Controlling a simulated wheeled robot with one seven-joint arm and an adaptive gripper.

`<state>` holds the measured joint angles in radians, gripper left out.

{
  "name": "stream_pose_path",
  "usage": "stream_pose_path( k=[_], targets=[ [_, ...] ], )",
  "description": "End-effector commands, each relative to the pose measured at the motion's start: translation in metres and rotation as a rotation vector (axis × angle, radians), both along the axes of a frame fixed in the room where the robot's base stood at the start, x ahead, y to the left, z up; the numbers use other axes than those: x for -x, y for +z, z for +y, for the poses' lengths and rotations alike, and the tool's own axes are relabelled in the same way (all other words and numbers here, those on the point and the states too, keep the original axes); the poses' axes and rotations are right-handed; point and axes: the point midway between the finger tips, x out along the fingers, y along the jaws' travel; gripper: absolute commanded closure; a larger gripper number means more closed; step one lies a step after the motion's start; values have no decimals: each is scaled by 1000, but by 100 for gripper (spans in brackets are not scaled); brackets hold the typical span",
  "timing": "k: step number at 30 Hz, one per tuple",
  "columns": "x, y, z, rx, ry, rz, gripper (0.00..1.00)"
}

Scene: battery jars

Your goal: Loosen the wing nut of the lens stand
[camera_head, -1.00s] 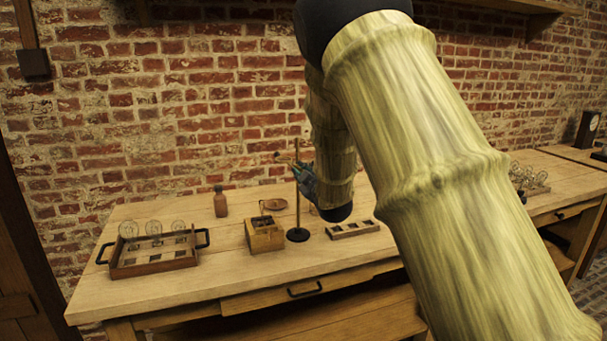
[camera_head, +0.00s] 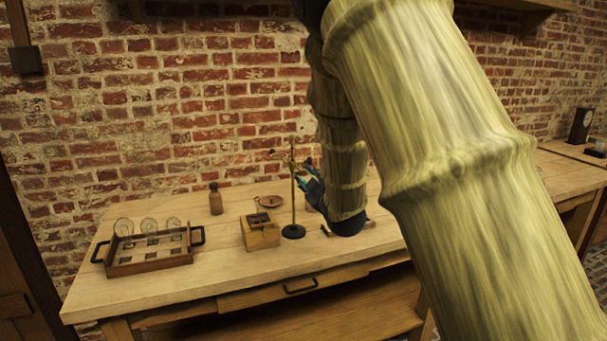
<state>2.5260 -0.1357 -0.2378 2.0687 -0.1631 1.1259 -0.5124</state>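The lens stand (camera_head: 293,205) is a thin brass upright on a dark round base, standing on the wooden table. A small crosspiece (camera_head: 280,155) sits near its top; the wing nut is too small to make out. My gripper (camera_head: 303,171), with dark teal fingers, is just right of the upright, a little below the crosspiece. Its fingers look spread apart, with nothing seen between them. I cannot tell whether it touches the stand.
A wooden box (camera_head: 261,236) stands left of the stand's base, with a small round dish (camera_head: 271,201) behind it. A brown bottle (camera_head: 216,203) stands further left.

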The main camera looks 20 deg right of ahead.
Motion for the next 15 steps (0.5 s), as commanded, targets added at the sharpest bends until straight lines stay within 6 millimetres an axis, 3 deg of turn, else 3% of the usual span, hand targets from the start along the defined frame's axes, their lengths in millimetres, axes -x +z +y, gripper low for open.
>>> stream_pose_path(
  k=[6,15],
  targets=[
    [30,0,-2,0,-1,0,75],
    [42,0,-2,0,0,0,75]
  ],
)
